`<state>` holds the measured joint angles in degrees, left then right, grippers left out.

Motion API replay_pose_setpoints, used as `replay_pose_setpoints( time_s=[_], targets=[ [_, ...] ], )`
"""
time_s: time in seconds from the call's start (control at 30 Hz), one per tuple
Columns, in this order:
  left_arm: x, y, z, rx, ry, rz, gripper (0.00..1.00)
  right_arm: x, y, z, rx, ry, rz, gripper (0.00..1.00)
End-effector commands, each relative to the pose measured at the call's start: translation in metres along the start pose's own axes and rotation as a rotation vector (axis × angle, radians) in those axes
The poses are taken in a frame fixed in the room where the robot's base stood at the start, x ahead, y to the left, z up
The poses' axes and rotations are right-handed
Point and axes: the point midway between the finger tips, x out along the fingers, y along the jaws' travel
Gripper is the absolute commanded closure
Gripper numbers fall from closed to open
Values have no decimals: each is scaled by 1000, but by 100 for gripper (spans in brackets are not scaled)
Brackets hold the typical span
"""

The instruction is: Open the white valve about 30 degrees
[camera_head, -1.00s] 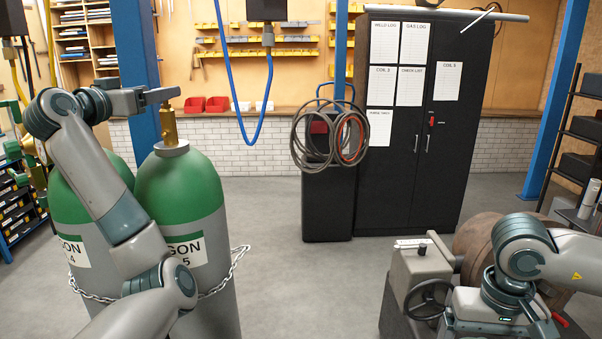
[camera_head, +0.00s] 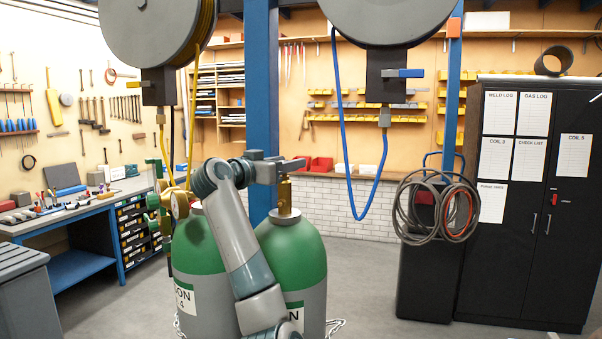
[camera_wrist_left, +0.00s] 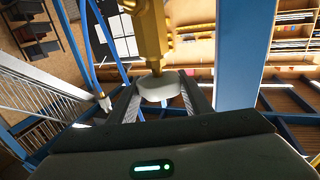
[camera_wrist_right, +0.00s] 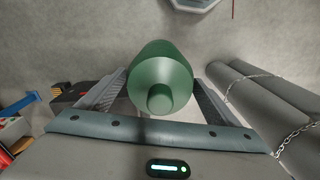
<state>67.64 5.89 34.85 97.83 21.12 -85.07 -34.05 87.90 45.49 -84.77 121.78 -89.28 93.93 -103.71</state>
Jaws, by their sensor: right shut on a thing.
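A white round knob (camera_wrist_left: 158,88), the white valve, sits at the end of a brass valve body (camera_wrist_left: 149,32). The brass valve (camera_head: 284,192) tops the nearer green-and-grey gas cylinder (camera_head: 292,255); its knob is hidden in the head view. My left gripper (camera_head: 280,165) is at this brass valve. In the left wrist view its two fingers stand on either side of the knob, open; contact is unclear. My right gripper (camera_wrist_right: 160,100) is out of the head view. In the right wrist view it is shut on a green cylindrical part (camera_wrist_right: 162,70).
A second gas cylinder (camera_head: 195,245) stands close beside the first, with a gauge (camera_head: 181,204) near its top. Hose reels (camera_head: 155,30) hang above, and a blue hose (camera_head: 345,205) loops behind. A workbench (camera_head: 85,220) is at left and a black cabinet (camera_head: 530,230) at right.

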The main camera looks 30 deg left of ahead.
Motion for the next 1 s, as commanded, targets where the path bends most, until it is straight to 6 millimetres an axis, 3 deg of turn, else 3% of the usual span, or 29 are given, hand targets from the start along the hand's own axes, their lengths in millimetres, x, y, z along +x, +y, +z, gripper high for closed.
replay_pose_setpoints(
  time_s=[0.37, 1.0],
  targets=[
    [0, 0, 1, 2, 1, -49, 78, 4, 0, 0, 0, 1, 0, 50],
    [0, -2, -1, 2, 0, -425, 78, 13, 0, 0, 0, 1, -1, 50]
  ],
)
